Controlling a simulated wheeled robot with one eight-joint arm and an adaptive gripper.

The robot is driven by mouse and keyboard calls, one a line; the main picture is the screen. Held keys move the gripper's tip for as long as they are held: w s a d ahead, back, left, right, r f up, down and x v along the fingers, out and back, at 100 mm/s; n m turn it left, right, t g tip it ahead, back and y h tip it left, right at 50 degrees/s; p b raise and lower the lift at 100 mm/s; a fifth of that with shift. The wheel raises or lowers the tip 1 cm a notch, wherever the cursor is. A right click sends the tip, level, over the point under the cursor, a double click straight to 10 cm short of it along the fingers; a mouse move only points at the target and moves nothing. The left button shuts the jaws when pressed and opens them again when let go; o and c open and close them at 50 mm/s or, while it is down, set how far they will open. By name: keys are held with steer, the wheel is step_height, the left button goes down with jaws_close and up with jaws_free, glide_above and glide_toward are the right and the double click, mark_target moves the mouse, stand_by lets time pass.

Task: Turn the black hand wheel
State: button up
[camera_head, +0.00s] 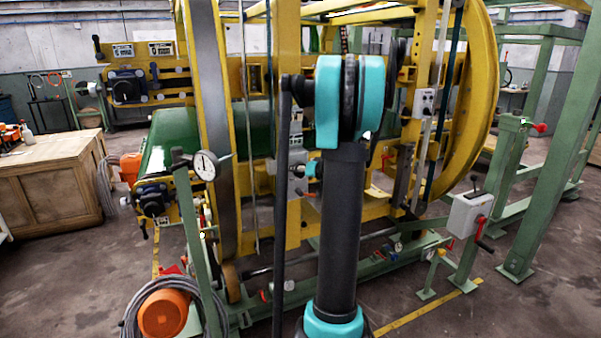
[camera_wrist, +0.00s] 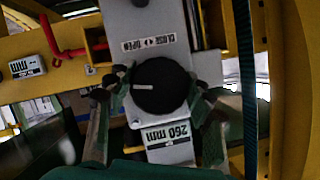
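The black hand wheel (camera_wrist: 159,86) is in the middle of the wrist view, a round dark knob with a short pale mark on its left half. It sits on a light grey plate (camera_wrist: 178,153) with a "CLOSE OPEN" label above it and a "260 mm" label below, in the picture. My gripper (camera_wrist: 158,92) straddles the wheel, one finger at its left edge and one at its right. The fingertips are at or very near the rim; I cannot tell whether both press on it. In the head view my arm hides the gripper and I cannot make out this wheel.
Yellow machine frame bars (camera_wrist: 55,43) and a red bent rod (camera_wrist: 62,50) are left of the plate. In the head view a large yellow ring (camera_head: 480,90), green posts (camera_head: 545,160), a dial gauge (camera_head: 205,166) and a wooden crate (camera_head: 50,185) stand around my arm.

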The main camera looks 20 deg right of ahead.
steer(key=c, duration=0.4)
steer(key=shift+m, duration=0.3)
steer(key=m+y, duration=0.2)
steer(key=m, duration=0.1)
steer(key=shift+m+t+y, duration=0.3)
steer(key=shift+m+t, duration=0.1)
steer(key=m+y, duration=0.1)
steer(key=m, duration=0.1)
steer(key=m+t+y, duration=0.1)
steer(key=m, duration=0.2)
steer(key=shift+t, duration=0.3)
steer(key=o, duration=1.2)
steer(key=shift+c, duration=0.2)
steer(key=shift+r, duration=0.1)
